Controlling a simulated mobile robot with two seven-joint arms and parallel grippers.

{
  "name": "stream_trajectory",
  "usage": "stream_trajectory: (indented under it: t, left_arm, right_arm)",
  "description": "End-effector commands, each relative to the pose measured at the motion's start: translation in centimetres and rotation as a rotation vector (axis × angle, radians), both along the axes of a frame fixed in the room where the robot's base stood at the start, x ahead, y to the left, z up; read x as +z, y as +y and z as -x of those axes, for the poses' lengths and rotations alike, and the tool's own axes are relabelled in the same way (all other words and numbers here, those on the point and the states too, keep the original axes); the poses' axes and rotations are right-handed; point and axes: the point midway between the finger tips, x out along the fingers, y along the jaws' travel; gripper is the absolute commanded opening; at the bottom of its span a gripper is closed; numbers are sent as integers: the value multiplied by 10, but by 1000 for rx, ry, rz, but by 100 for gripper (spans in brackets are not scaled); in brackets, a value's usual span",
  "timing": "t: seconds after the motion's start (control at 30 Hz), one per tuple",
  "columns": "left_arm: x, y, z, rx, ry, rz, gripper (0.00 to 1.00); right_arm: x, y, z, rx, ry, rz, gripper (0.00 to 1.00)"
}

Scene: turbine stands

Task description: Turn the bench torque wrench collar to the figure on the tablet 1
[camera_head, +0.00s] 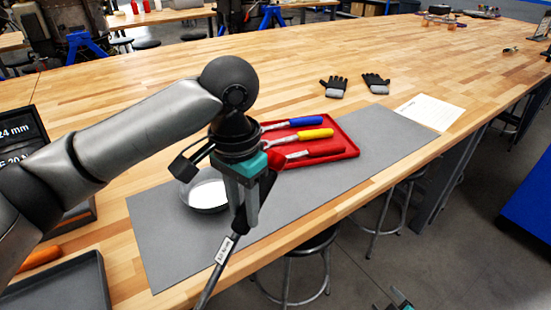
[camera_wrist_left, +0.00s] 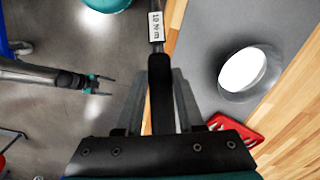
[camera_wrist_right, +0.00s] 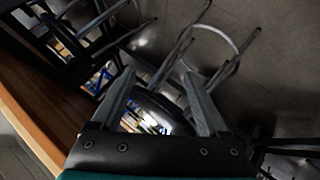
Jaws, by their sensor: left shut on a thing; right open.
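The torque wrench (camera_head: 211,274) is in my left gripper (camera_head: 241,212), whose fingers are shut on its dark handle (camera_wrist_left: 161,88). The wrench hangs tilted past the front edge of the bench, its lower end out of frame. A white label (camera_wrist_left: 156,27) on it seems to read about 10 N·m. The tablet (camera_head: 22,135) stands at the left edge, partly cut off and behind my left arm; "24 mm" and part of a line with "20" show. My right gripper (camera_head: 402,302) is open and empty at the bottom edge; its fingers show in the right wrist view (camera_wrist_right: 160,100).
A grey mat (camera_head: 160,245) holds a round bowl (camera_head: 207,192) and a red tray (camera_head: 347,151) with coloured-handled tools. Gloves (camera_head: 335,87) and a paper sheet (camera_head: 430,111) lie beyond. A dark tray (camera_head: 65,290) is at lower left. Stools (camera_head: 308,248) stand by the bench front.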

Motion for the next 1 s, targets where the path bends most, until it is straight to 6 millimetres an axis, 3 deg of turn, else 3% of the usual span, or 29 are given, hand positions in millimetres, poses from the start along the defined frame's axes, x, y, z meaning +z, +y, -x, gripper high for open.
stream_trajectory:
  t: [0.1, 0.4, 0.8, 1.0]
  left_arm:
    - [1, 0, 0, 0, -2, 1, 0]
    - [1, 0, 0, 0, -2, 1, 0]
    - [1, 0, 0, 0, -2, 1, 0]
    - [1, 0, 0, 0, -2, 1, 0]
  right_arm:
    - [37, -16, -42, 66, -98, 65, 78]
    - [140, -45, -130, 234, -329, 248, 78]
    - [302, -72, -210, 463, -613, 560, 78]
    - [335, 17, -239, 679, -749, 469, 78]
